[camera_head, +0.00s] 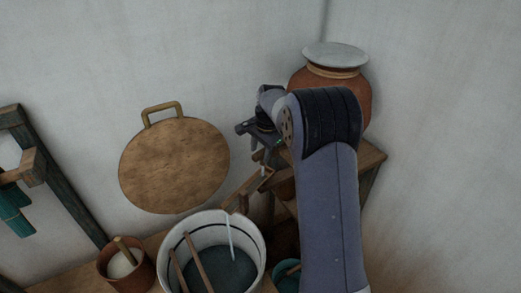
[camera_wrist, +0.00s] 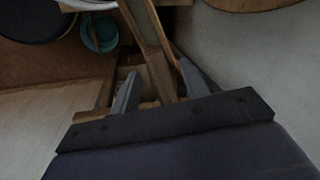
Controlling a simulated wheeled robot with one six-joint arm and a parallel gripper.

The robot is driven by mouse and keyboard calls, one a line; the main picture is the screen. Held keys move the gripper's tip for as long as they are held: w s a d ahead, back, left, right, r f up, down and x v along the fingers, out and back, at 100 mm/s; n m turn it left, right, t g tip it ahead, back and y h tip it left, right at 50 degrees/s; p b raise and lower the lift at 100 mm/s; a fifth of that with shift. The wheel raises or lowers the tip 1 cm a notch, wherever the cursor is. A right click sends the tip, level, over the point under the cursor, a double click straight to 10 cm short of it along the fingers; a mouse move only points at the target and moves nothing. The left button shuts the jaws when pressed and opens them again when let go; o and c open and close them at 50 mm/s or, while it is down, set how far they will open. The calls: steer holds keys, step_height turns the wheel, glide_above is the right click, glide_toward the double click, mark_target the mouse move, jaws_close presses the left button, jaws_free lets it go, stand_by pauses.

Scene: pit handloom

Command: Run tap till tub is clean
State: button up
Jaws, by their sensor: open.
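A white tub (camera_head: 258,262) with a dark rim line holds dark blue-grey liquid; its bottom is not visible. Two wooden sticks (camera_head: 197,262) stand slanted in it. A thin pale stream (camera_head: 230,235) runs down into the tub from the end of a wooden spout (camera_head: 241,196). The spout leads from beside the lidded clay pot (camera_head: 345,92); any tap handle is hidden or too small to tell. My gripper (camera_head: 260,160) is above the spout's upper end. In the wrist view my gripper (camera_wrist: 157,80) is open, its fingers on either side of the wooden spout (camera_wrist: 150,45); contact is unclear.
The pot stands on a wooden stand (camera_head: 370,158) against the wall. A brown pot with pale contents (camera_head: 122,264) is left of the tub; a teal bowl (camera_head: 287,275) is right of it. A round wooden board (camera_head: 174,165) hangs behind. A wooden frame (camera_head: 62,190) stands left.

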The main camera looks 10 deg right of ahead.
steer(key=shift+f, duration=0.25)
jaws_close()
stand_by(0.3)
